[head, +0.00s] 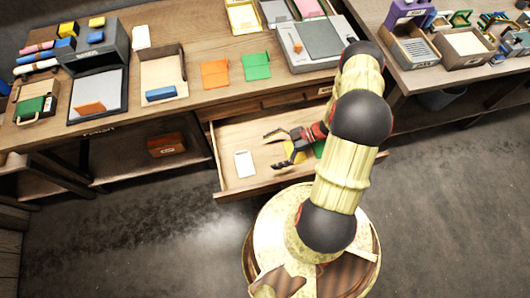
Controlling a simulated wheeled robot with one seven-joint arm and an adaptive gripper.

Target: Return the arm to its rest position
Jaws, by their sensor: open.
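My gripper (284,146) is open and hangs over an open wooden drawer (235,186) below the table. A yellow item (294,152) lies behind and beside the gripper, partly hidden by it. A green item (319,149) shows just right of the gripper, mostly hidden by my arm. A white card-like item (244,164) lies in the left part of the drawer, clear of the gripper. I see nothing between the fingers. My arm reaches forward from my base and hides the drawer's right part.
The wooden table (215,103) carries an orange folder (215,73), a green folder (256,66), a light box with a blue block (160,94) and a grey organiser (97,59). A brown box (166,144) sits on the lower shelf. The floor (130,240) at left is clear.

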